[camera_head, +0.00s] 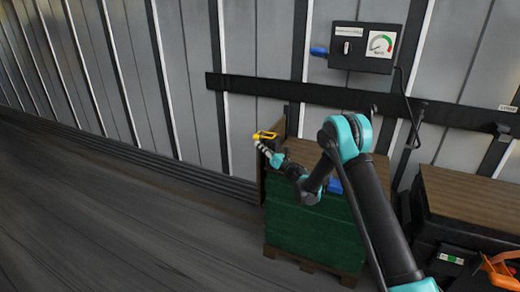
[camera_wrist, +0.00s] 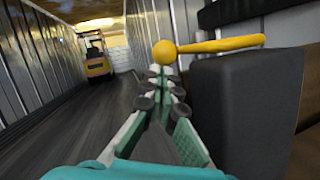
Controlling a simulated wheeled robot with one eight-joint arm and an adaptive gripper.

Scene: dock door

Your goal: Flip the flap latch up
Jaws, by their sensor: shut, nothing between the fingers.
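The flap latch shows as a yellow lever (camera_head: 267,134) with a rounded end, at the upper left corner of the green crate. In the wrist view the yellow lever (camera_wrist: 222,44) lies roughly level, with its ball end at the left, just beyond my fingertips. My gripper (camera_head: 259,145) is shut and empty, right by the lever's ball end. In the wrist view my gripper (camera_wrist: 160,75) points at the underside of the ball. I cannot tell whether they touch. The lever's mount is partly hidden behind a dark block.
A green crate (camera_head: 310,235) stands below my arm on a wooden pallet. A dark control box (camera_head: 365,47) with a dial hangs on the wall above a black rail (camera_head: 290,92). A yellow forklift (camera_wrist: 96,58) stands far back. The floor at the left is clear.

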